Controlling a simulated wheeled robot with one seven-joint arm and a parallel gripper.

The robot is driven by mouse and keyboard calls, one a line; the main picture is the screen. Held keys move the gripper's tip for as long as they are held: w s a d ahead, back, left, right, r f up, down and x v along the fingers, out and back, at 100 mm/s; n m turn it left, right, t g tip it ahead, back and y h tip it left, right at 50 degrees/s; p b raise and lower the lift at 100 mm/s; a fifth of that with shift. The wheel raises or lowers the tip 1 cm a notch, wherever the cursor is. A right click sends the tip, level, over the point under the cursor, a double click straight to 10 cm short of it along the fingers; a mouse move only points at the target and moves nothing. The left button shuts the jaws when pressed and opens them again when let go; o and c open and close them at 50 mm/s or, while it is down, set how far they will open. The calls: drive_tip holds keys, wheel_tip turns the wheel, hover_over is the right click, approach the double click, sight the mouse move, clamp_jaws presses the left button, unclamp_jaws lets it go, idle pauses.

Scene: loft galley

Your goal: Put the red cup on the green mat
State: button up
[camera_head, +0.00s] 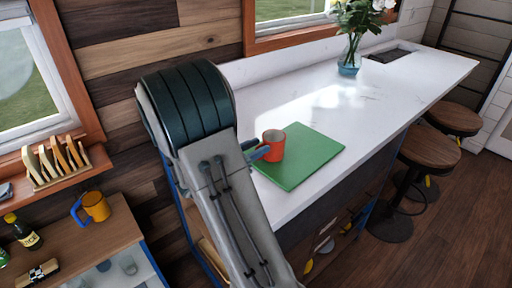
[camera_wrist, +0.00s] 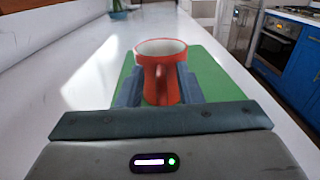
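The red cup (camera_head: 273,144) is upright over the left part of the green mat (camera_head: 305,160), which lies flat on the white counter. I cannot tell whether its base touches the mat. In the wrist view the cup (camera_wrist: 160,58) has its handle facing the camera, with the mat (camera_wrist: 215,85) around and behind it. My gripper (camera_wrist: 160,88) has one blue-grey finger on each side of the cup, and they look pressed against it. In the head view my gripper (camera_head: 262,152) meets the cup from the left.
A glass vase with white flowers (camera_head: 349,66) stands at the far end of the counter. Stools (camera_head: 432,152) line its right side. An orange mug (camera_head: 96,207) and a bottle (camera_head: 23,232) are on a lower wooden cabinet at left.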

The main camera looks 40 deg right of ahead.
drive_tip(key=shift+r, duration=0.2)
drive_tip(key=a, duration=0.4)
drive_tip(key=a+b, duration=0.1)
drive_tip(key=a, duration=0.3)
drive_tip(key=s+a+b, duration=0.1)
drive_tip(key=a, duration=0.3)
